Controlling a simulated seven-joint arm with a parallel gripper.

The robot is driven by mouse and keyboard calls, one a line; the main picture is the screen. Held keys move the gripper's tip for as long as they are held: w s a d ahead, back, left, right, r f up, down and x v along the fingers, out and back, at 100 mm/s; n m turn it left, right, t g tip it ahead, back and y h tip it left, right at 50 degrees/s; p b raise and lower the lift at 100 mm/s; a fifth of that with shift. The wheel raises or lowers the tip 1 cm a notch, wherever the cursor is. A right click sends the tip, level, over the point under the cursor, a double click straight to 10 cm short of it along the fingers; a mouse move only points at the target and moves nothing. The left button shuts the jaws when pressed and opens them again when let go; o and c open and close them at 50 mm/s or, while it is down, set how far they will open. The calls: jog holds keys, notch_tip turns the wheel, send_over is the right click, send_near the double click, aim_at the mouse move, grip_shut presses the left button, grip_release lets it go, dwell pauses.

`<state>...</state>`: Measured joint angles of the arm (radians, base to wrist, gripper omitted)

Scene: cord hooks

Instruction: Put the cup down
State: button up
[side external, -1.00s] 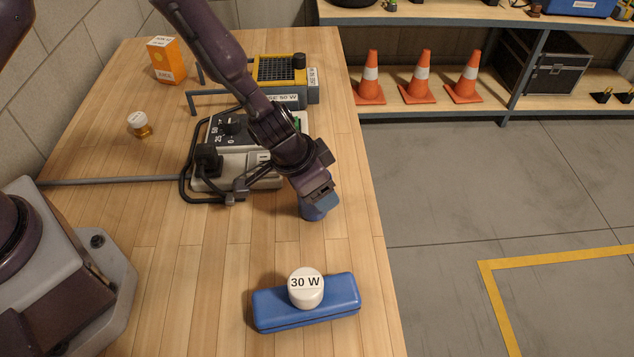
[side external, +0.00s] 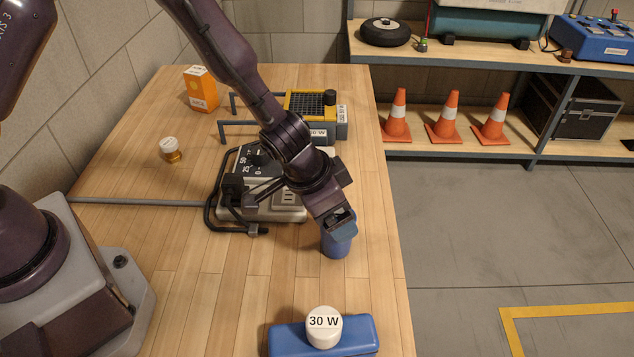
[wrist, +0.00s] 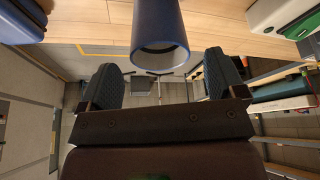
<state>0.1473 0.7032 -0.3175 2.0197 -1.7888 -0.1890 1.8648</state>
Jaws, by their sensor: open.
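The blue cup (side external: 336,246) stands on the wooden bench near its right edge, to the right of and nearer than the grey device. My gripper (side external: 340,222) is at its top and hides its rim in the side view. In the wrist view the cup (wrist: 158,22) shows its round open mouth toward the camera. My gripper (wrist: 163,75) is open there, one dark pad on each side, with gaps between the pads and the cup. The cup looks upright; its contact with the bench is partly unclear.
A blue case (side external: 352,338) with a white "30 W" cap (side external: 324,328) on it lies at the front. The grey device (side external: 262,203) with a black cord is close behind my gripper. An orange box (side external: 201,89) and small amber jar (side external: 172,150) stand at the back left.

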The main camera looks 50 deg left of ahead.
jog(key=v, duration=0.7)
notch_tip(320, 180, up, 15)
jog(key=a+t+h, duration=0.2)
jog(key=t+h, duration=0.1)
jog(key=t, duration=0.1)
jog(key=s+a+r+n+g+y, duration=0.1)
jog(key=s+a+r+n+y, duration=0.1)
jog(key=s+a, duration=0.5)
jog(key=s+a+r+n+g+y, duration=0.1)
jog(key=s+a+r+n+y, duration=0.1)
jog(key=s+a, duration=0.5)
jog(key=s, duration=0.3)
jog(key=shift+r+g+y, duration=0.3)
jog(key=shift+y, duration=0.1)
jog(key=shift+s+a, duration=0.1)
